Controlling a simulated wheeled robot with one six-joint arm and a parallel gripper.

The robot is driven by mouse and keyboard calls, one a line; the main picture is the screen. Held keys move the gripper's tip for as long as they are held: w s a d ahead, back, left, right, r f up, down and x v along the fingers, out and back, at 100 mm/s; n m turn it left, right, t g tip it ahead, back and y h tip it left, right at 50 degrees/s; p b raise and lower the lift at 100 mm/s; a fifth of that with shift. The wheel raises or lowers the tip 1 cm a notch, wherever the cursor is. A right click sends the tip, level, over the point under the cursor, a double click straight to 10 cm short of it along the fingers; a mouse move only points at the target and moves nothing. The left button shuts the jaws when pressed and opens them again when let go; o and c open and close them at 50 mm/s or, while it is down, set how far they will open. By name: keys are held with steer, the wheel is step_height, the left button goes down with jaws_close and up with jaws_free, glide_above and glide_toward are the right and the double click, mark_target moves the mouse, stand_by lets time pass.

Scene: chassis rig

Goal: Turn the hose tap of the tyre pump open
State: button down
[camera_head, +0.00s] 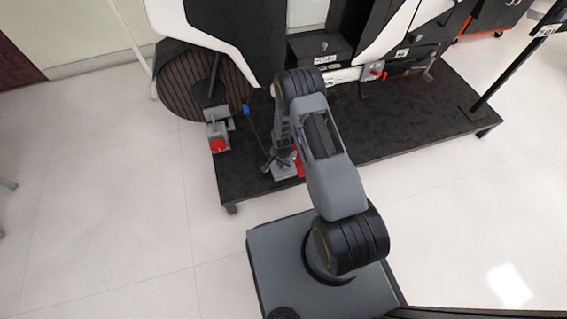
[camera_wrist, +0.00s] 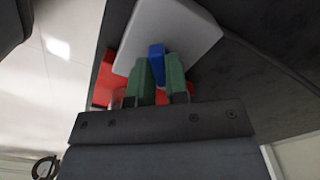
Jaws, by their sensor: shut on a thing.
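In the wrist view, the green fingers of my gripper (camera_wrist: 161,82) stand on both sides of a blue piece, the hose tap (camera_wrist: 156,52), and are shut on it. Behind the tap is a pale grey block, the body of the tyre pump (camera_wrist: 190,28), with red parts (camera_wrist: 104,80) at its left. In the head view, the pump (camera_head: 284,173) sits on the front of the dark platform. My arm hides much of it, and the tap and fingertips cannot be made out there.
A dark platform (camera_head: 420,120) carries the rig. A thin black hose with a blue end (camera_head: 246,109) rises left of my arm. A grey fixture with a red knob (camera_head: 218,145) stands farther left, below the wheel (camera_head: 180,85).

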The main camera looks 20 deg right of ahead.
steer(key=m, duration=0.4)
steer(key=shift+m, duration=2.1)
steer(key=c, duration=1.1)
jaws_free()
step_height(320, 180, up, 14)
steer(key=p, duration=0.4)
steer(key=shift+p, duration=0.35)
